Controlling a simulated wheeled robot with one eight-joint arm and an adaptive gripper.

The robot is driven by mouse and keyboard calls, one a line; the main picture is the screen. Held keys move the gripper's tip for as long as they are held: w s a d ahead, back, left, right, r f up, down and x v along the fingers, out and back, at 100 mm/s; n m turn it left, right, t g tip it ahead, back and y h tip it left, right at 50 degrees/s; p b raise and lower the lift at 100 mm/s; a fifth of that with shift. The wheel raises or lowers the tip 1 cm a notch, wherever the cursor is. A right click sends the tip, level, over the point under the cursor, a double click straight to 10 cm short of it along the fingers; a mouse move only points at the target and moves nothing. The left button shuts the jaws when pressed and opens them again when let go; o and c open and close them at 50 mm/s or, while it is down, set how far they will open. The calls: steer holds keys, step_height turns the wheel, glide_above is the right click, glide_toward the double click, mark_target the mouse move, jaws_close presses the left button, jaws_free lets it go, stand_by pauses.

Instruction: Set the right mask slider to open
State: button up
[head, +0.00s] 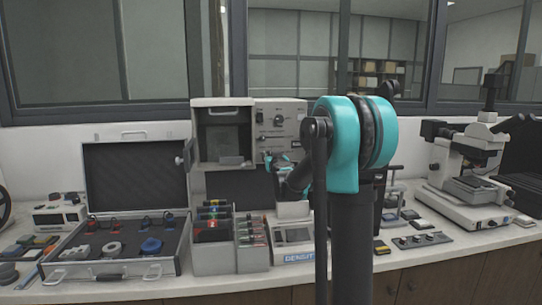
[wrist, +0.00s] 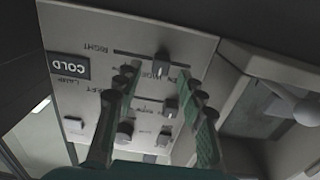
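The control panel (head: 290,112) of the mounting press is a pale plate with knobs. In the wrist view the panel (wrist: 82,25) appears upside down. The right mask slider (wrist: 161,64) is a small grey knob on a dark slot beside the "RIGHT" label. It sits right of the slot's middle in that view. My gripper (wrist: 158,82) is open. Its two fingers stand apart, and the slider shows between and just beyond the tips; contact cannot be told. In the head view my gripper (head: 272,160) is at the panel's lower left, partly hidden by my arm.
More knobs, including a lower slider (wrist: 170,106), lie close between the fingers. The press housing (head: 222,102) stands left of the panel. Below are slide boxes (head: 213,240) and an open case (head: 120,255). A microscope (head: 470,165) stands at the right.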

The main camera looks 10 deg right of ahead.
steer(key=shift+w, duration=0.95)
jaws_close()
